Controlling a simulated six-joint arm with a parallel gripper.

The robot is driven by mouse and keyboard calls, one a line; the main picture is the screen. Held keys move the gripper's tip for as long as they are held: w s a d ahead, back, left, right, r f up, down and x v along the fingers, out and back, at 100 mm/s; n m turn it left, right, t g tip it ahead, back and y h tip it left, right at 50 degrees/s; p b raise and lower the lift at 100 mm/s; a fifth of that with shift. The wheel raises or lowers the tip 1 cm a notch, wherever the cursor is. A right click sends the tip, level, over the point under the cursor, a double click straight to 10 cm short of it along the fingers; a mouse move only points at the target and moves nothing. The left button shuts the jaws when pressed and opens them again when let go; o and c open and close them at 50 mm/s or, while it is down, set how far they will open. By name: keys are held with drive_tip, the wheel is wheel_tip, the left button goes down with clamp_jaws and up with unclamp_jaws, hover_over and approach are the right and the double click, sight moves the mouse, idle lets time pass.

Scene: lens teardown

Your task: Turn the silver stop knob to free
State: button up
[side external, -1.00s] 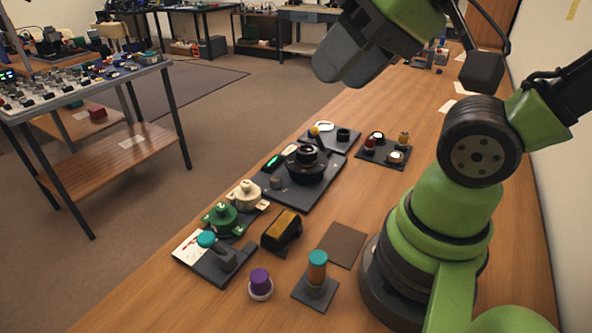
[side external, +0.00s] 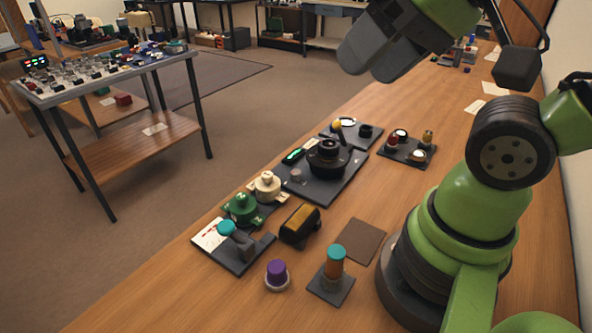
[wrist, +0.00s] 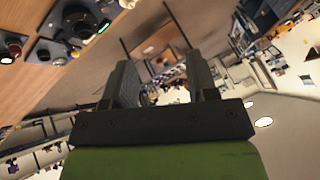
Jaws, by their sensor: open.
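A dark base plate (side external: 322,190) lies mid-bench with a round black lens part (side external: 327,158) standing on it. A small greyish knob (side external: 296,174) sits on the plate to the left of the lens part; it may be the silver stop knob, but its setting is too small to read. A green-lit display (side external: 293,156) is beside it. My gripper (side external: 368,62) is high above the bench, well apart from the plate, and tilted. In the wrist view, my gripper (wrist: 162,75) is open with nothing between its fingers; the plate (wrist: 45,30) shows at upper left.
Green (side external: 242,208) and cream (side external: 266,187) lidded parts, a teal-knobbed lever fixture (side external: 232,240), a purple knob (side external: 276,272), an orange-and-teal post (side external: 335,265) and a black-and-amber block (side external: 300,225) stand nearer. A small tray (side external: 408,152) lies right of the plate.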

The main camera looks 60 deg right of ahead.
drive_tip(key=w+d+f+m+g+h, duration=0.1)
drive_tip(key=w+d+f+m+g, duration=0.15)
drive_tip(key=w+m, duration=0.35)
drive_tip(key=m+g+h, duration=0.1)
drive_tip(key=m+g, duration=0.4)
drive_tip(key=m, duration=0.5)
hover_over(296, 171)
wheel_tip(296, 171, down, 18)
wheel_tip(296, 171, down, 9)
drive_tip(key=shift+f, duration=0.15)
